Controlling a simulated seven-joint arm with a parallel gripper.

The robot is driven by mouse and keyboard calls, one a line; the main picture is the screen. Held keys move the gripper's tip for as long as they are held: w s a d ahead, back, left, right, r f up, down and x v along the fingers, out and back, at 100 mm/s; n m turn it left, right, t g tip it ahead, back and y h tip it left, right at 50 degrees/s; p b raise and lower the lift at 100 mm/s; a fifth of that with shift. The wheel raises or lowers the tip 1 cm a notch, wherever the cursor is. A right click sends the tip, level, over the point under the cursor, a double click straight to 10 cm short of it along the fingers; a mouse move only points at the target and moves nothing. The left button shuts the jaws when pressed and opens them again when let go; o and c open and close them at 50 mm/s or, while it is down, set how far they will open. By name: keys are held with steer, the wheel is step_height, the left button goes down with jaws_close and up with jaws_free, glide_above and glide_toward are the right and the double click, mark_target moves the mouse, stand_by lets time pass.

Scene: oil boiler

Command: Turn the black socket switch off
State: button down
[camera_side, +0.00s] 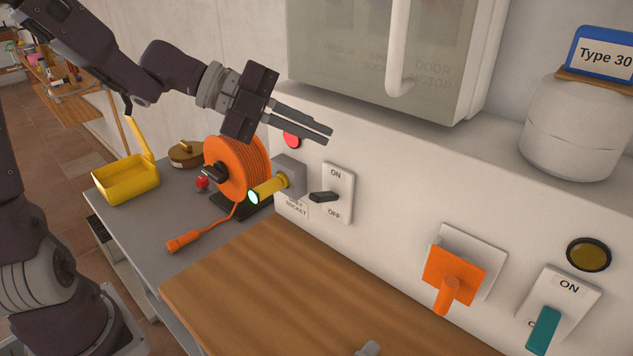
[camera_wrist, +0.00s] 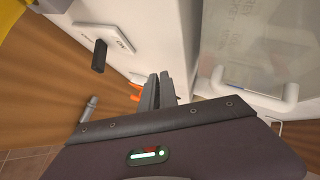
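The black socket switch (camera_side: 323,197) is a short lever on a white wall plate (camera_side: 341,181) marked ON above and OFF below. The lever sticks out from the plate between the two labels. In the wrist view the black switch (camera_wrist: 98,56) and its plate (camera_wrist: 112,36) show at upper left. My gripper (camera_side: 329,136) is above the switch, in front of the panel, with its fingers pointing right. It is apart from the switch. In the wrist view its fingers (camera_wrist: 159,85) lie close together with nothing between them.
A grey socket with a yellow plug (camera_side: 268,189) juts out left of the switch, below a red button (camera_side: 292,140). An orange cable reel (camera_side: 238,168) stands on the grey table. An orange switch (camera_side: 453,275) and a teal switch (camera_side: 543,330) are to the right. The wooden top (camera_side: 270,290) is mostly clear.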

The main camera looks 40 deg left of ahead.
step_height(320, 180, up, 5)
steer(key=s+f+n+y, duration=0.2)
steer(key=s+n+y, duration=0.1)
steer(key=n, duration=0.9)
steer(key=s+f+n+t+y, duration=0.1)
steer(key=s+f+n+y, duration=0.1)
steer(key=n+y, duration=0.4)
steer(key=n, duration=0.5)
steer(key=shift+s+d+n+y, duration=0.3)
steer(key=shift+s+n, duration=0.1)
steer(key=shift+w+f, duration=0.1)
